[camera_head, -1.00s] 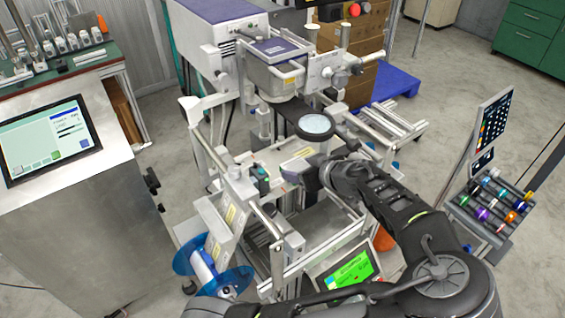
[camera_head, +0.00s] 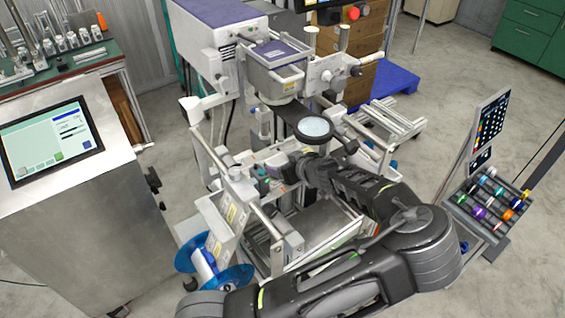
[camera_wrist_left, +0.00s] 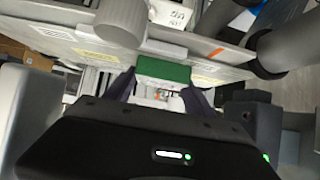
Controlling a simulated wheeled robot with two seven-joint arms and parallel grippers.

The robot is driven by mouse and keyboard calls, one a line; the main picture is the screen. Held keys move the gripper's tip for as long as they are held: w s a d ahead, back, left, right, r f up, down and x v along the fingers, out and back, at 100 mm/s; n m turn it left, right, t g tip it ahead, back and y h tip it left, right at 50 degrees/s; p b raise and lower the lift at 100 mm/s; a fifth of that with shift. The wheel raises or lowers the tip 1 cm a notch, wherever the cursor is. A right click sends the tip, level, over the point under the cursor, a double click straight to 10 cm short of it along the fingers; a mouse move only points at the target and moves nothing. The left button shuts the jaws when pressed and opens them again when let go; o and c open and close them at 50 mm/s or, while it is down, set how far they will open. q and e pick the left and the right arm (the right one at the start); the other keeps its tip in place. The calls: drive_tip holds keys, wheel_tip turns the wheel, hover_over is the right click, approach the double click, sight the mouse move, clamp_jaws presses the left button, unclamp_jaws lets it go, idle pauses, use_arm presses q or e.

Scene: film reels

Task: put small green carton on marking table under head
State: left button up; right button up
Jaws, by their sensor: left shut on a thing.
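The small green carton (camera_wrist_left: 163,70) is held between the fingertips of my left gripper (camera_wrist_left: 160,88) in the left wrist view. In the head view my left gripper (camera_head: 284,174) is at the front of the marking machine, below the round lens. The carton cannot be made out for certain there. The marking head (camera_head: 275,78) is above and behind the gripper. The pale marking table (camera_head: 268,154) lies under it, partly hidden by machine parts and my arm. Whether the carton touches the table cannot be told. My right gripper is not in view.
The round lens (camera_head: 314,129) and its bracket stand close above my wrist. A blue film reel (camera_head: 205,262) is at the machine's front left. A touchscreen cabinet (camera_head: 70,225) stands at left. A rack of coloured spools (camera_head: 487,205) is at right, with open floor around it.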

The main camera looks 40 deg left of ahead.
use_arm(q)
drive_tip(key=o, duration=1.6)
drive_tip(key=shift+d, duration=0.1)
drive_tip(key=shift+s+d+r+b, duration=0.1)
drive_tip(key=shift+d+r+b, duration=0.2)
drive_tip(key=shift+d, duration=0.2)
drive_tip(key=b+v, duration=0.2)
drive_tip(key=v, duration=0.8)
drive_tip(key=shift+s+d+r+b, duration=0.2)
drive_tip(key=shift+r+b, duration=0.1)
